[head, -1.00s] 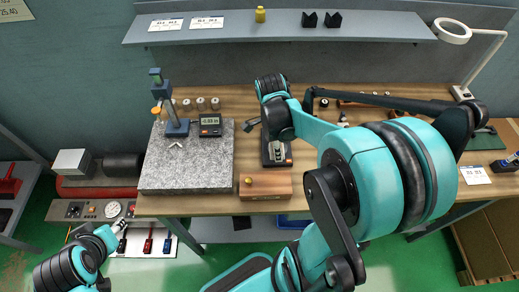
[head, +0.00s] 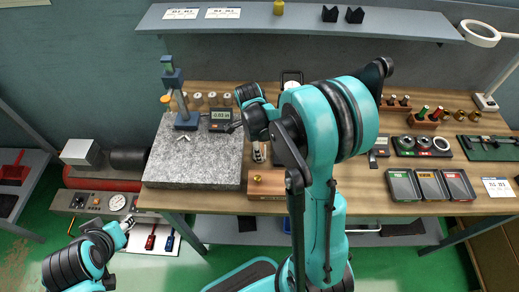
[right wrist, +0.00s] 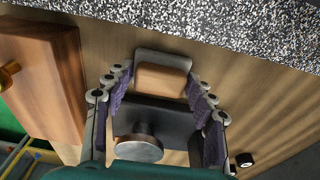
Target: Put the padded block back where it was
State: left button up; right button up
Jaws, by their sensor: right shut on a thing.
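My right gripper (head: 258,152) is low over the bench, between the granite plate and a wooden block. In the right wrist view (right wrist: 160,112) its purple-padded fingers stand on both sides of a dark block (right wrist: 158,112) with a round metal knob, which I take as the padded block. A tan pad (right wrist: 160,80) in a grey rim shows just beyond it. The fingers are shut on the dark block; whether it touches the bench I cannot tell. In the head view my arm largely hides it. My left gripper (head: 130,222) is low at the left, away from the bench top; its jaws are too small to read.
The granite plate (head: 195,170) carries a stand (head: 183,100) and a digital readout (head: 220,120). The wooden block (right wrist: 45,75) with a brass knob lies close beside my right gripper. Coloured bins (head: 428,184) and racks stand to the right. A shelf (head: 300,22) overhangs behind.

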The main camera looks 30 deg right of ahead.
jog(key=shift+r, duration=0.1)
jog(key=shift+s, duration=0.1)
jog(key=o, duration=1.1)
jog(key=shift+f, duration=0.2)
jog(key=shift+r, duration=0.1)
jog(key=shift+r, duration=0.3)
notch_tip(320, 180, up, 11)
jog(key=a+p, duration=0.1)
jog(key=p, duration=0.3)
jog(key=s+a+r+n+t, duration=0.1)
jog(key=s+a+n+t, duration=0.1)
jog(key=n, duration=0.6)
jog(key=s+a+r+n+t, duration=0.2)
jog(key=s+a+n+t, duration=0.1)
jog(key=n, duration=0.5)
jog(key=s+a+r+n+t+y, duration=0.1)
jog(key=s+a+r+n+t, duration=0.1)
jog(key=s+n, duration=0.4)
jog(key=shift+a+r+n+t, duration=0.15)
jog(key=shift+a+n+t, duration=0.1)
jog(key=shift+a+n, duration=0.35)
jog(key=shift+a+r+n+t, duration=0.1)
jog(key=shift+a+n+t, duration=0.15)
jog(key=shift+a+n, duration=0.35)
